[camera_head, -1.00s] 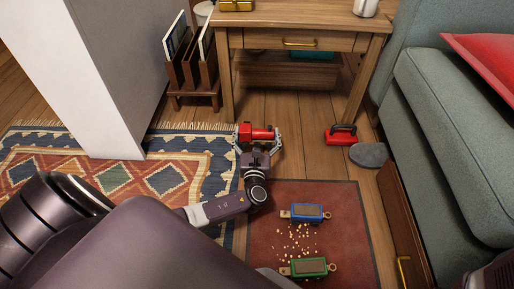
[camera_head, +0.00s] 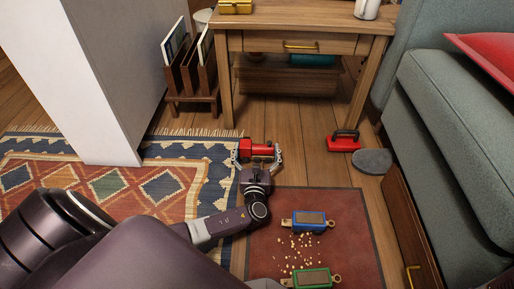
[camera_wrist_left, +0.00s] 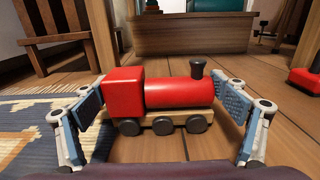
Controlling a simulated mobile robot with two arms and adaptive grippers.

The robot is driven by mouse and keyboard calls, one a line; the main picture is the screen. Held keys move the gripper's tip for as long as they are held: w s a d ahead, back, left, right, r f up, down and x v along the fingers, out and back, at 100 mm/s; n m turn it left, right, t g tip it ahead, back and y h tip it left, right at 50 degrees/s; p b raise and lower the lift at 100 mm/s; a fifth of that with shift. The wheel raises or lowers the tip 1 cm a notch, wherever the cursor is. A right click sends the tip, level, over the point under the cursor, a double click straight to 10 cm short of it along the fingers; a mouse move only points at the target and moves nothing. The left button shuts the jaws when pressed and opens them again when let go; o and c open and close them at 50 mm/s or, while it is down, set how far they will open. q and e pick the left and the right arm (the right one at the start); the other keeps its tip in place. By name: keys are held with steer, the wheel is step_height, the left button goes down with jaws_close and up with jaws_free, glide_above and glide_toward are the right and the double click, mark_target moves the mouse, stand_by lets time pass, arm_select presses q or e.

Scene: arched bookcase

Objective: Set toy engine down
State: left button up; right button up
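The toy engine (camera_head: 257,149) is red with a pale wooden base and dark wheels. In the left wrist view the engine (camera_wrist_left: 160,97) is upright, side on, its cab at left and its dark funnel at right. It is at the floor beside the patterned rug's edge; whether all wheels touch is hard to tell. My left gripper (camera_head: 258,158) has its fingers spread around the engine's two ends. The left pad is close to the cab; a narrow gap shows at the right pad. My right gripper is not in view.
A blue toy wagon (camera_head: 308,221) and a green one (camera_head: 311,279) are on the red mat (camera_head: 350,238), with crumbs between. A wooden table (camera_head: 228,88) stands behind. Bare floor lies between.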

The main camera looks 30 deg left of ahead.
arm_select(q)
steer(key=shift+o, duration=0.8)
steer(key=shift+r, duration=0.1)
steer(key=p+v, duration=0.6)
steer(key=v, duration=0.5)
steer(key=shift+s+d+r, duration=0.1)
steer(key=shift+s, duration=0.05)
steer(key=shift+s+d, duration=0.2)
steer(key=shift+s, duration=0.1)
